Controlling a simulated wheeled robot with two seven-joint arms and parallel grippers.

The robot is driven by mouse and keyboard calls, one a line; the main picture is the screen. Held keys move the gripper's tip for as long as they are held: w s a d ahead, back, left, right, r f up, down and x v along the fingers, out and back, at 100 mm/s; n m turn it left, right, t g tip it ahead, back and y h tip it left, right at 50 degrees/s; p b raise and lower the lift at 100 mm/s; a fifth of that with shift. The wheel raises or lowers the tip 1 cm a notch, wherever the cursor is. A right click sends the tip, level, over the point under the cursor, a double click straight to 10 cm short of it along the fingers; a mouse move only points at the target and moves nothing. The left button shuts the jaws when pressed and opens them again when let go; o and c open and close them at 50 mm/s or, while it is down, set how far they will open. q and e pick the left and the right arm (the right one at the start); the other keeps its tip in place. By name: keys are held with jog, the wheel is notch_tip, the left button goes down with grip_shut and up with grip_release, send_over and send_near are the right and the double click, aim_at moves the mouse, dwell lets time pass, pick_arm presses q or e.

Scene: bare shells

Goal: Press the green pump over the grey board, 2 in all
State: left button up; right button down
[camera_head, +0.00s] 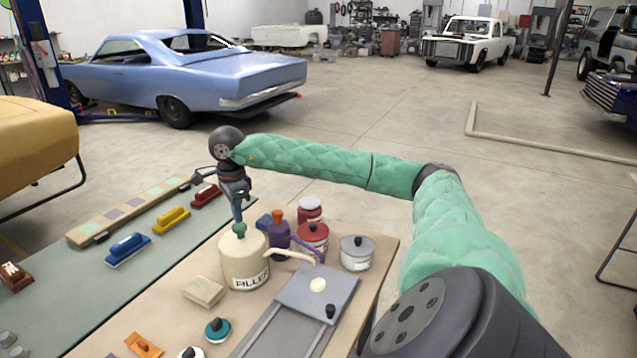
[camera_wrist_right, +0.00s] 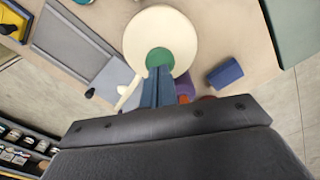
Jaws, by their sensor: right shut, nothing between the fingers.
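The green pump (camera_head: 240,229) tops a cream container marked FILLER (camera_head: 246,263). Its cream spout (camera_head: 290,254) reaches right, with its tip over the grey board (camera_head: 342,288). A single cream blob (camera_head: 318,285) lies on the board. My right gripper (camera_head: 238,218) points down just above the pump, shut and empty. In the right wrist view the closed blue fingers (camera_wrist_right: 157,88) overlap the edge of the green pump top (camera_wrist_right: 160,58); I cannot tell whether they touch it. My left gripper is not in view.
A purple bottle with an orange top (camera_head: 279,236) stands close behind the container. Red tins (camera_head: 313,236) and a grey lidded pot (camera_head: 357,254) stand at the back right. A beige block (camera_head: 204,292) lies in front. Sanding blocks lie on the left.

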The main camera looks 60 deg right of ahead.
aim_at(239, 225)
jog(key=shift+f+b, duration=0.35)
jog(key=shift+f, duration=0.05)
dwell(0.5)
jog(key=shift+f+b, duration=0.3)
jog(key=shift+f, duration=0.05)
jog(key=shift+f+b, duration=0.3)
jog(key=shift+f, duration=0.05)
jog(key=shift+f+b, duration=0.35)
jog(key=shift+f, duration=0.15)
jog(key=shift+r, duration=0.15)
jog(key=shift+r+p, duration=0.45)
jog(key=shift+r, duration=1)
